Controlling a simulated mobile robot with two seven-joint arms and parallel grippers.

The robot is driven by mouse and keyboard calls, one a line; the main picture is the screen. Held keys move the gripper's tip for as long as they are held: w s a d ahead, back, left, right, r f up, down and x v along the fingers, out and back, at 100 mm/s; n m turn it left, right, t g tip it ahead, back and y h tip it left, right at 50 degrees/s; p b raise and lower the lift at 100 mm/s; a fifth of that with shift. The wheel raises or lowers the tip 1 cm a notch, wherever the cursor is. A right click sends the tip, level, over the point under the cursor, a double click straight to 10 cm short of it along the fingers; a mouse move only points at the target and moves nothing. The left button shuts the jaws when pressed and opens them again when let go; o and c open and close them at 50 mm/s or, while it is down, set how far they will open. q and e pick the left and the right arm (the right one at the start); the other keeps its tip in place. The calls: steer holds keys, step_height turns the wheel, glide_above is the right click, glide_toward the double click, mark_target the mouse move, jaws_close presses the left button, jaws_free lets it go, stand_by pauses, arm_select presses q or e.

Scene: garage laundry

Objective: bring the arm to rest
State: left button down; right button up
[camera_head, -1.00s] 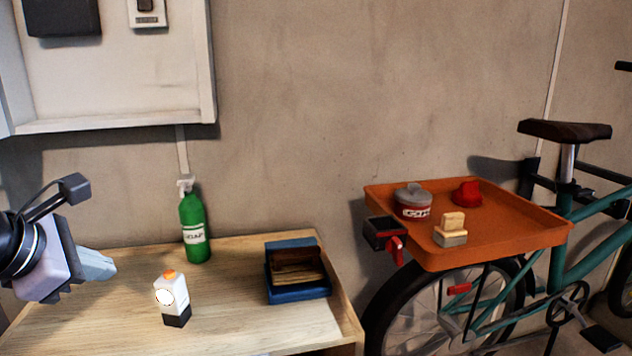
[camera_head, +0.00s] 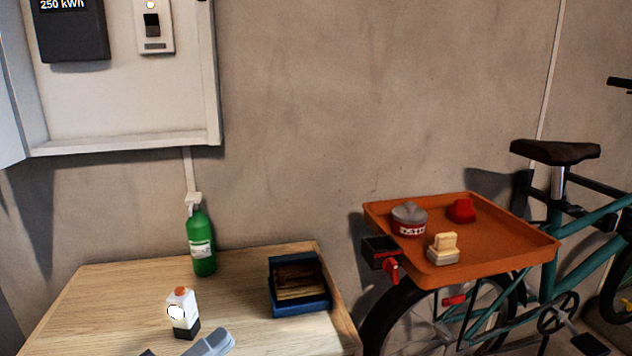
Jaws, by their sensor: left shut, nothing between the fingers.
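My left gripper (camera_head: 212,344) shows only in part at the bottom edge of the head view, low in front of the wooden table. Its grey-blue fingers are together with nothing held between them. The rest of that arm is below the picture. The white and black bottle-like item with an orange top (camera_head: 183,312) stands upright just behind and to the left of the fingers; I cannot tell how wide the gap is. My right gripper is not in view.
On the wooden table (camera_head: 110,295) stand a green soap bottle (camera_head: 201,243) and a blue box (camera_head: 300,287). An orange tray (camera_head: 500,245) with several items sits over a bicycle (camera_head: 590,235) at the right. An open wall cabinet (camera_head: 110,140) hangs at upper left.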

arm_select(q)
steer(key=a+f+n+t+y+p, duration=0.1)
steer(key=a+f+n+t+y, duration=0.25)
steer(key=f+n+y, duration=0.65)
steer(key=s+a+f+n+g+y+p, duration=0.2)
steer(key=s+f+n+g, duration=0.5)
steer(key=s+f+n, duration=0.6)
step_height(320, 180, down, 4)
steer(key=shift+s+a+n+y, duration=0.3)
steer(key=shift+a+y, duration=0.3)
steer(key=shift+y, duration=0.3)
steer(key=shift+g, duration=0.25)
